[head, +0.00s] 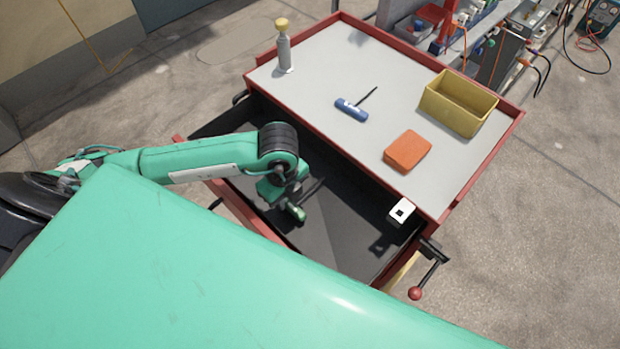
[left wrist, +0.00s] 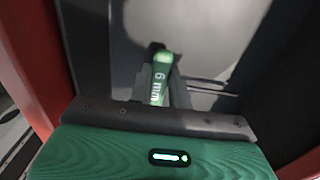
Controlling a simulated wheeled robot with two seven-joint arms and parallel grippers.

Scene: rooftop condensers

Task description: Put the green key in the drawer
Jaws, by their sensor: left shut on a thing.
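The green key (head: 297,214) is held in my left gripper (head: 289,204), inside the outline of the open drawer (head: 345,238) of the red cart. In the left wrist view the green key (left wrist: 160,78) shows its handle marked "6 mm" between the two dark fingers of my left gripper (left wrist: 159,88), which is shut on it. The dark drawer floor (left wrist: 215,45) lies beyond it. I cannot tell whether the key touches the floor. The key's shaft is mostly hidden. My right gripper is not in view.
The grey cart top (head: 330,70) holds a blue T-handle key (head: 352,109), an orange block (head: 407,151), a yellow bin (head: 450,108) and a bottle (head: 284,52). A white block with a black square (head: 402,209) is at the near right edge. A red-knobbed handle (head: 416,293) sticks out.

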